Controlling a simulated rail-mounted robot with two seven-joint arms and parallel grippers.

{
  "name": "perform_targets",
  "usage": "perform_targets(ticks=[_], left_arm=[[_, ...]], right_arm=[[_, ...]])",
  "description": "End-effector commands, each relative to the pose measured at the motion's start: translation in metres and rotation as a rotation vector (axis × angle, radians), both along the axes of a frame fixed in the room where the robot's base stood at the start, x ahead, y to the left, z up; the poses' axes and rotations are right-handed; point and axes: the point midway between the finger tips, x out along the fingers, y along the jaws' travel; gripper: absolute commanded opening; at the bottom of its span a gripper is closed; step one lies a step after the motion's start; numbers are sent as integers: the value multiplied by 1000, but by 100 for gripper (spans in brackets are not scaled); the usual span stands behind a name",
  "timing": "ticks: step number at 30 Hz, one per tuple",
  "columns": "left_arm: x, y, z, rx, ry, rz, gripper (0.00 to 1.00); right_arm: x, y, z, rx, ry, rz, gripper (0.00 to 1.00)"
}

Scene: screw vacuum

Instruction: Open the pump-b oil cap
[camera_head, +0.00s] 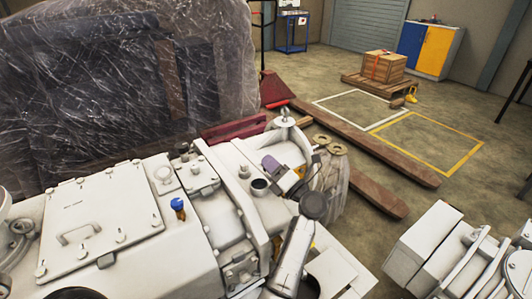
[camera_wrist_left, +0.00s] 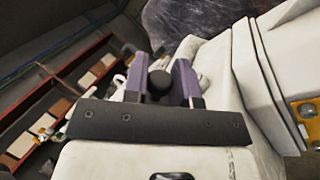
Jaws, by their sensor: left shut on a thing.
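My left gripper (camera_head: 274,168) has purple fingers and hangs above the white pump at its right end. In the left wrist view, the left gripper (camera_wrist_left: 159,72) is shut on a black round cap (camera_wrist_left: 158,83), which sits between its two fingers. A short white port with a dark top (camera_head: 260,186) stands on the pump (camera_head: 206,215), just below and left of the fingers in the head view. I cannot tell from these views whether the held cap is clear of its seat. My right gripper is not in view.
A blue-topped fitting (camera_head: 178,205) stands on the pump. A plastic-wrapped load (camera_head: 120,80) rises behind it. A wooden crate (camera_head: 384,66) and a blue and yellow cabinet (camera_head: 430,47) are at the back right. Other white machinery (camera_head: 450,250) fills the lower right corner.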

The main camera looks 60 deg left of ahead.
Motion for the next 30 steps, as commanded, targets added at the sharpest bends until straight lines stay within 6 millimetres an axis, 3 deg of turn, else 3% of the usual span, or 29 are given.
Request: perform_targets(ticks=[1, 3, 15, 30], left_arm=[[3, 0, 7, -5, 51, -1, 2], [6, 0, 7, -6, 117, -1, 2], [22, 0, -2, -19, 458, -2, 2], [31, 1, -13, -27, 676, -1, 2]], right_arm=[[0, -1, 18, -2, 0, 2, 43], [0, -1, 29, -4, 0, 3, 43], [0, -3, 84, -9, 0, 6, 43], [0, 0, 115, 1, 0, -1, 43]])
